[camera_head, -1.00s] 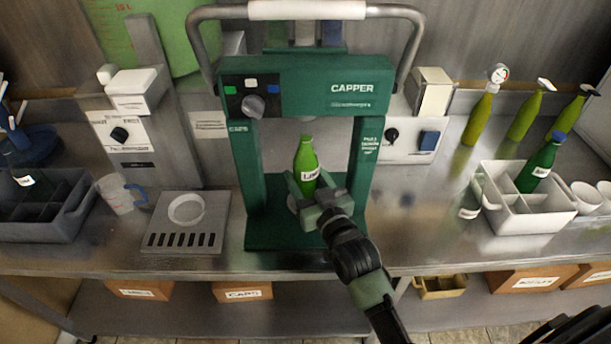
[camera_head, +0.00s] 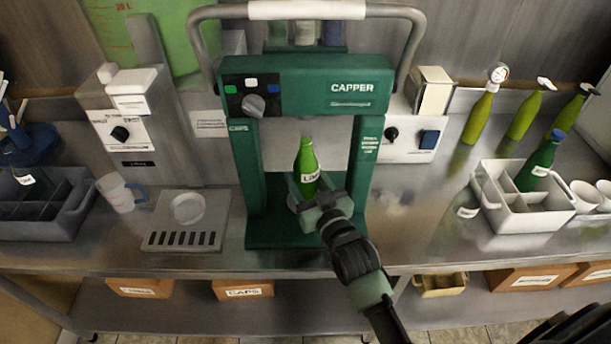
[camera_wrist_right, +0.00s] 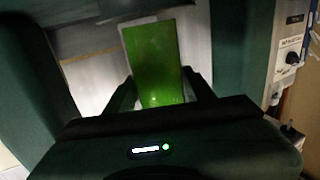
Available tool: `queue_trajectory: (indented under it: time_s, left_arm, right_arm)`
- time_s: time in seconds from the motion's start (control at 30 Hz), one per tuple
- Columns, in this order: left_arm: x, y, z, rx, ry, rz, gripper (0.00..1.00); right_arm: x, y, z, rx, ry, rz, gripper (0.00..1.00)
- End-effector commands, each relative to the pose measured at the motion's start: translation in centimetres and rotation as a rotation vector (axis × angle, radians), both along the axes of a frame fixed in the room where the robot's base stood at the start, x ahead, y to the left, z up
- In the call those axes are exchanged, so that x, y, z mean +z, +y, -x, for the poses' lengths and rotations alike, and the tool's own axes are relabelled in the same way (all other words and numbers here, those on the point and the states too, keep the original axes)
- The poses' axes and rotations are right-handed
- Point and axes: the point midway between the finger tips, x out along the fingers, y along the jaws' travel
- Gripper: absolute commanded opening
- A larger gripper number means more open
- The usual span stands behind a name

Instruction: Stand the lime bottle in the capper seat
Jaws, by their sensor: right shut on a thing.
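The lime bottle (camera_head: 307,165), bright green with a white label, is upright inside the frame of the green capper (camera_head: 307,85). My right gripper (camera_head: 308,193) is shut on it from the front, low on its body. In the right wrist view the green bottle (camera_wrist_right: 156,62) stands between my two fingers (camera_wrist_right: 160,88). The capper seat (camera_head: 293,203) shows only as a pale edge beside the gripper. The gripper hides the bottle's base, so I cannot tell whether it touches the seat. My left gripper is not in view.
A white crate (camera_head: 497,212) with a dark green bottle (camera_head: 541,160) stands at right. A grey crate (camera_head: 45,225) and a measuring jug (camera_head: 118,193) are at left, near a drip tray (camera_head: 210,236). Yellow-green bottles (camera_head: 478,118) stand at the back right.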

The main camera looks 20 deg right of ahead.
Motion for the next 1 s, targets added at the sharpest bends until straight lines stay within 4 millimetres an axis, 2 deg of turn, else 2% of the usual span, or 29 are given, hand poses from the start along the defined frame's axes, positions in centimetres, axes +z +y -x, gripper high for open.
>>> queue_trajectory:
  time_s: [1.0]
  left_arm:
    - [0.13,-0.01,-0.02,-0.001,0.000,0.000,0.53]
  right_arm:
    - [-0.25,-0.02,-0.02,0.000,-0.007,-0.001,0.00]
